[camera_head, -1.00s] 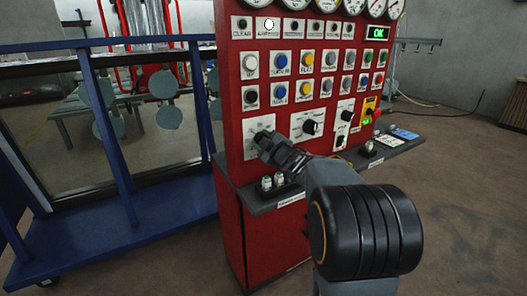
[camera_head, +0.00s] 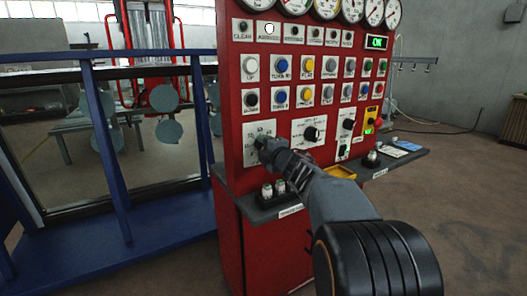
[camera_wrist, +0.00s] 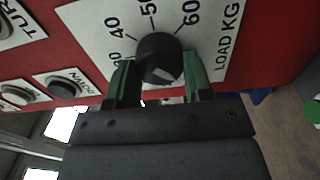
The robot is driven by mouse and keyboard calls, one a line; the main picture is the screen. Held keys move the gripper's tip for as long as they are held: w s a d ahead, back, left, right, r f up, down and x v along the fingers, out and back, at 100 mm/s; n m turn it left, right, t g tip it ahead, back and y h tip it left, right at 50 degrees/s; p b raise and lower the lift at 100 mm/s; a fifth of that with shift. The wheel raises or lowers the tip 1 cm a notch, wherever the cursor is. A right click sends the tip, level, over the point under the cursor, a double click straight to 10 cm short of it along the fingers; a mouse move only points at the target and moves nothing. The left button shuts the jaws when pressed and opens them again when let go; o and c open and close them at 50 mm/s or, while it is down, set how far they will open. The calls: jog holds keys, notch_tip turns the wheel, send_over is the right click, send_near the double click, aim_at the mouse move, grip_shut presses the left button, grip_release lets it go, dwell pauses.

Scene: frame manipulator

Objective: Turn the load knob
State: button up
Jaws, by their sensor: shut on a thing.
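The load knob (camera_wrist: 160,58) is black and round with a pale pointer mark. It sits on a white plate (camera_wrist: 225,35) marked 40, 50, 60 and "LOAD KG" in the wrist view. My gripper (camera_wrist: 158,75) has its two green-lined fingers on either side of the knob and is shut on it. In the head view my gripper (camera_head: 268,146) reaches the lower left of the red panel (camera_head: 290,115) and covers most of the knob. The pointer's exact reading is hard to tell.
Other buttons and a black dial (camera_head: 312,134) are close to the right and above. A blue frame (camera_head: 105,150) stands left.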

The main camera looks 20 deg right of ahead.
dwell(0.5)
jog(key=o, duration=0.9)
jog(key=shift+s, duration=0.1)
jog(key=s, duration=0.4)
jog(key=s+d+p, duration=0.1)
jog(key=s, duration=0.8)
jog(key=shift+s+d+p, duration=0.25)
jog(key=shift+p, duration=0.1)
